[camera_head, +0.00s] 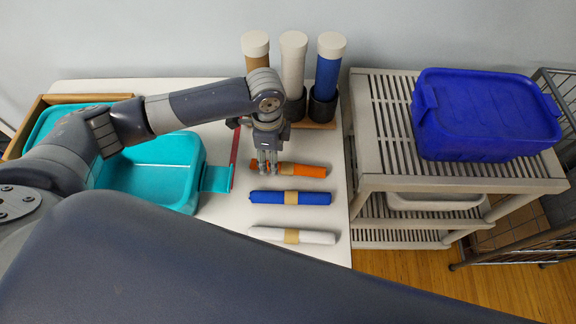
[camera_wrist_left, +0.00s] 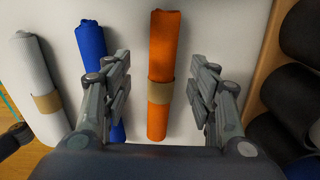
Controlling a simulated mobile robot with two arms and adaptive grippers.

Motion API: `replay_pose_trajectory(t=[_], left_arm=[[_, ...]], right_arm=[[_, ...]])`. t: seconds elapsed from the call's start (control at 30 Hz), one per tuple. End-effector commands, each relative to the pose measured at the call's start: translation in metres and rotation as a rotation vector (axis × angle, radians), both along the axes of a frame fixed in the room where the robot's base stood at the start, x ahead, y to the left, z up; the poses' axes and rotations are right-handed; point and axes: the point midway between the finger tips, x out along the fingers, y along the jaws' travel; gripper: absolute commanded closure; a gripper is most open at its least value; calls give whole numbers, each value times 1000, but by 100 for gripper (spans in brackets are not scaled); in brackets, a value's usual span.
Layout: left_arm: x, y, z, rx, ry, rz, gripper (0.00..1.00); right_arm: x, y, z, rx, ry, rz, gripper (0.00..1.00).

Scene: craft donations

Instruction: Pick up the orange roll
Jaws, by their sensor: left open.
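The orange roll (camera_head: 304,170) with a tan band lies on the white table. In the left wrist view the orange roll (camera_wrist_left: 163,55) runs lengthwise between the two open fingers. My left gripper (camera_head: 267,168) points down at the roll's left part in the head view, and it also shows in the left wrist view (camera_wrist_left: 162,97). It is open and empty; contact with the roll cannot be told. My right gripper is not in view.
A blue roll (camera_head: 308,198) and a white roll (camera_head: 310,237) lie parallel nearby. A teal bin (camera_head: 178,150) stands left. Upright tubes (camera_head: 292,68) stand in holders behind. A shelf cart (camera_head: 390,182) with a blue bin (camera_head: 480,115) is right.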

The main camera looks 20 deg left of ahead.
Motion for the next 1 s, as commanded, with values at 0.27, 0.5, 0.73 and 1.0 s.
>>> replay_pose_trajectory(t=[0.27,0.5,0.73,1.0], left_arm=[[2,1,-39,0,3,1,46],[3,1,-48,0,0,0,46],[3,1,-48,0,0,0,76],[3,1,-48,0,0,0,94]], right_arm=[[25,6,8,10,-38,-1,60],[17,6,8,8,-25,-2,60],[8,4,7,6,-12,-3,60],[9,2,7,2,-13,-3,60]])
